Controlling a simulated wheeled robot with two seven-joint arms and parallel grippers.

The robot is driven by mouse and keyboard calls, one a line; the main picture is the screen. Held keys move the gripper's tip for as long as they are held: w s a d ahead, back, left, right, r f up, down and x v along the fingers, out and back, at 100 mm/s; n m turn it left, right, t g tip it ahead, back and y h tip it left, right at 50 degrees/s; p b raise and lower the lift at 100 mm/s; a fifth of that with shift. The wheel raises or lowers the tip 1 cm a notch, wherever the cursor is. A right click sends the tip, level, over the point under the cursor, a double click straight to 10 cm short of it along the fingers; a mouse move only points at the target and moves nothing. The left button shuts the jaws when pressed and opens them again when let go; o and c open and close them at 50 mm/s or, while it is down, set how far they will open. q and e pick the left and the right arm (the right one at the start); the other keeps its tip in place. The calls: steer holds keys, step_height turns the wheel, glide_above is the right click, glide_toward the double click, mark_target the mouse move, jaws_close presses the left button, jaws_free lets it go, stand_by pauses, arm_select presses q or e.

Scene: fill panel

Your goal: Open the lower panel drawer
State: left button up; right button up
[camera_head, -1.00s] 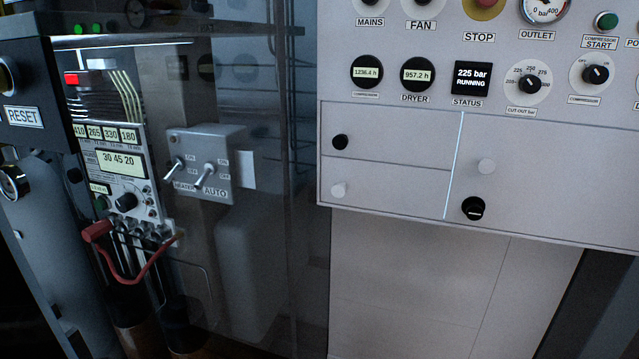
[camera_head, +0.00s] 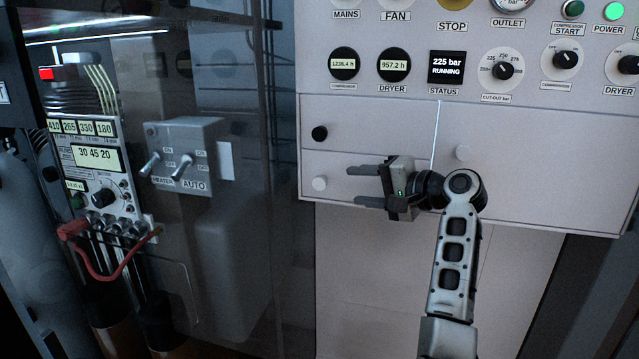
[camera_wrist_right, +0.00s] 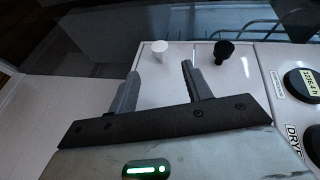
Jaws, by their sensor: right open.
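The lower panel drawer (camera_head: 312,166) has a closed, flush front with a white round knob (camera_head: 320,183) near its left end. My right gripper (camera_head: 354,185) is open, with its two fingers pointing left toward the white knob. A gap shows between the fingertips and the knob in the head view. In the right wrist view the white knob (camera_wrist_right: 160,49) stands just beyond the open fingertips (camera_wrist_right: 160,72), about in line with the space between them. The drawer's right end is hidden behind my right gripper. My left gripper is not in view.
Above is another drawer (camera_head: 370,122) with a black knob (camera_head: 319,133), which also shows in the right wrist view (camera_wrist_right: 223,51). A switch box (camera_head: 187,155) and a red-handled hose (camera_head: 115,272) are left.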

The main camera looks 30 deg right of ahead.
mark_target(322, 184)
steer(key=x, duration=1.1)
steer(key=shift+w+f+p, duration=0.15)
steer(key=shift+w+p, duration=0.05)
steer(key=shift+p, duration=0.2)
jaws_close()
steer(key=shift+a, duration=0.15)
